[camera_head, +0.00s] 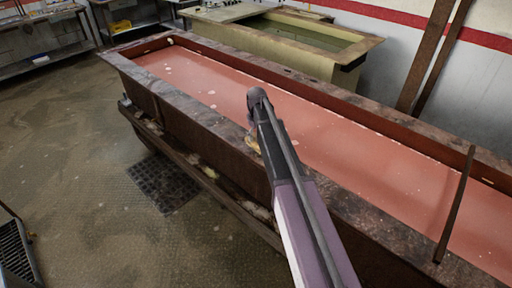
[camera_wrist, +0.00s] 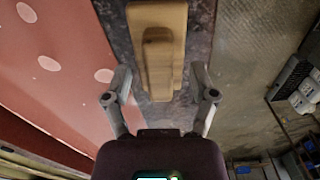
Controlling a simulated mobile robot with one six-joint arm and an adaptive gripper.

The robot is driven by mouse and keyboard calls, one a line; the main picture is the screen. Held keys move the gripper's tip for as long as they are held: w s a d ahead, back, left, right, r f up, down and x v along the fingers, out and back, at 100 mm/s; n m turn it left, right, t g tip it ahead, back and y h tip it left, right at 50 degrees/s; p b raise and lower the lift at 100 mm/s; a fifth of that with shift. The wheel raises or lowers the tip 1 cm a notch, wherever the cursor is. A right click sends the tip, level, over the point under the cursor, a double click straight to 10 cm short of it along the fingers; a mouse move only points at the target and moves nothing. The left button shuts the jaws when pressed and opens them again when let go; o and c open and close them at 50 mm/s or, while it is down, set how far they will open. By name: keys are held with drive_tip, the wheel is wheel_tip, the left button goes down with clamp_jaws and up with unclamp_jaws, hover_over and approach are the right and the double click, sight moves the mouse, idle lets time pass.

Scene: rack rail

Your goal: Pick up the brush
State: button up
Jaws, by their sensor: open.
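The brush (camera_wrist: 158,45), a tan wooden block with a narrower raised handle, lies on the dark rim of the long tank in the wrist view. My gripper (camera_wrist: 161,75) is open, with one finger on each side of the brush's near end and a gap on both sides. In the head view a small tan part of the brush (camera_head: 252,143) shows on the tank's near rim beside my gripper; my arm hides the rest.
The long rusty tank (camera_head: 140,54) holds reddish liquid with pale spots. A thin bar (camera_head: 455,205) leans across it at the right. A second, yellowish tank (camera_head: 225,38) stands behind. The floor (camera_head: 90,190) at left is mostly clear, with a dark grate (camera_head: 164,186).

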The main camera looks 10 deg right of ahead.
drive_tip(key=shift+f+b, duration=0.3)
drive_tip(key=shift+f, duration=0.3)
drive_tip(key=shift+c, duration=0.2)
clamp_jaws()
